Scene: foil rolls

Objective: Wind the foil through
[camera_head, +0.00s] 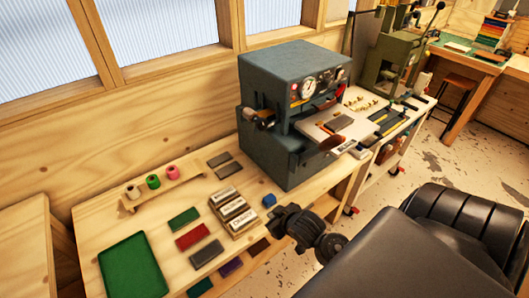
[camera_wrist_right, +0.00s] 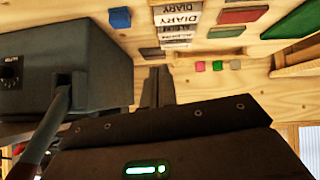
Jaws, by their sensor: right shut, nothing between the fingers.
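Three small rolls sit on a wooden rack (camera_head: 165,190): a cream roll (camera_head: 132,191), a green roll (camera_head: 152,181) and a pink roll (camera_head: 173,172). My right gripper (camera_head: 279,219) is shut and empty over the bench's front, left of the press base. In the right wrist view its dark fingers (camera_wrist_right: 158,87) lie together beside the press (camera_wrist_right: 70,75). No foil strip can be made out. My left gripper is out of view.
Diary blocks (camera_head: 232,211), a small blue block (camera_head: 269,200), coloured covers (camera_head: 192,236) and a green mat (camera_head: 133,268) lie on the bench. A plate with a grey piece (camera_head: 338,122) projects from the press. A green machine (camera_head: 390,65) stands farther right.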

